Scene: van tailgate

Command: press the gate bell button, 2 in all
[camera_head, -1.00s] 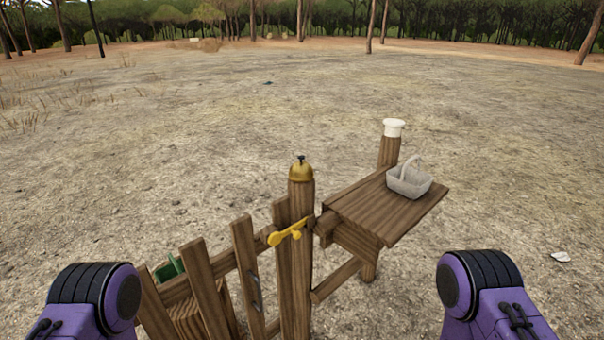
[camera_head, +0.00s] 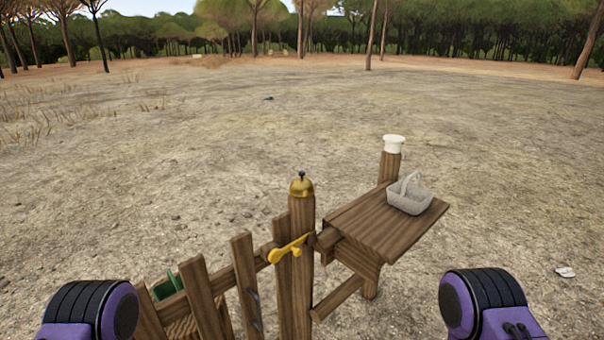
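The gate bell (camera_head: 301,187) is a brass dome on top of a wooden gate post. Its dark button (camera_head: 301,174) stands up from the top of the dome. Nothing touches the bell or the button. Purple and black parts of my two arms show at the lower left and lower right edges, well apart from the post. Neither of my grippers is in the picture.
A yellow latch (camera_head: 287,249) sits on the post below the bell. A wooden picket gate (camera_head: 205,295) runs to the left, with a green object (camera_head: 167,286) behind it. A wooden shelf (camera_head: 375,225) at the right holds a grey basket (camera_head: 409,195). A white-capped post (camera_head: 393,145) stands behind.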

